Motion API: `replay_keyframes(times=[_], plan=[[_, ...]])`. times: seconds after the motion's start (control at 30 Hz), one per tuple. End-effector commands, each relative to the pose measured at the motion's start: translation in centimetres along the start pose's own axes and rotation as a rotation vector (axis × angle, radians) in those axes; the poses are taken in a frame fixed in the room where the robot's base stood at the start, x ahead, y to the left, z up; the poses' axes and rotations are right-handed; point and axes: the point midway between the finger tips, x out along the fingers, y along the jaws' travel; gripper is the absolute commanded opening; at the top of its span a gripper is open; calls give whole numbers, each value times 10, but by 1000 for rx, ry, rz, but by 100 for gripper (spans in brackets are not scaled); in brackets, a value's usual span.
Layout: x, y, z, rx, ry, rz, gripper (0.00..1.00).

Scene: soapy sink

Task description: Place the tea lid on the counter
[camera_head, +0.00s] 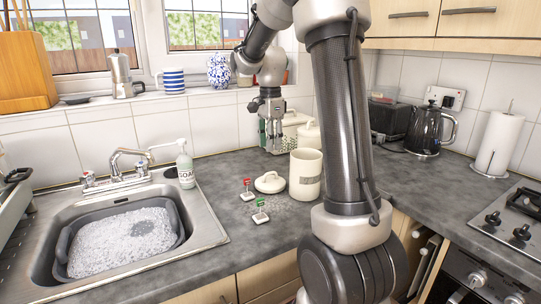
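A round cream lid (269,183) with a knob on top lies on the grey counter (215,222), just left of a cream canister (305,176). The canister stands upright and its top looks open; its lettering is too small to read. My gripper (273,148) points down above and behind the lid, apart from it, in front of the back wall. Its fingers are small and seen against pale things, so I cannot tell how far apart they are. I see nothing clearly held in it.
Another lidded canister (309,137) is behind. A sink with suds (125,240) and a soap bottle (185,165) are at left. A kettle (430,130) stands right.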

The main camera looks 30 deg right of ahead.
Motion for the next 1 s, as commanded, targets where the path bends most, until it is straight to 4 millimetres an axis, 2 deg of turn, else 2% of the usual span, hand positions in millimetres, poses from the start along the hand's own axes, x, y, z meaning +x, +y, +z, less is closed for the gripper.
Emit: replay_keyframes(times=[0.13, 0.23, 0.33, 0.43, 0.5, 0.6, 0.7, 0.83, 1.0], plan=[[-16, 10, 5, -61, 2, -18, 31], [-36, 38, 16, -224, 11, -57, 31], [-56, 83, 31, -482, 35, -116, 31], [-68, 135, 45, -777, 77, -176, 31], [-68, 168, 52, -977, 115, -214, 31], [-63, 209, 59, -1226, 173, -257, 31], [-53, 238, 63, -1417, 226, -285, 31], [-44, 257, 66, -1561, 271, -302, 31], [-40, 262, 66, -1609, 286, -306, 31]])
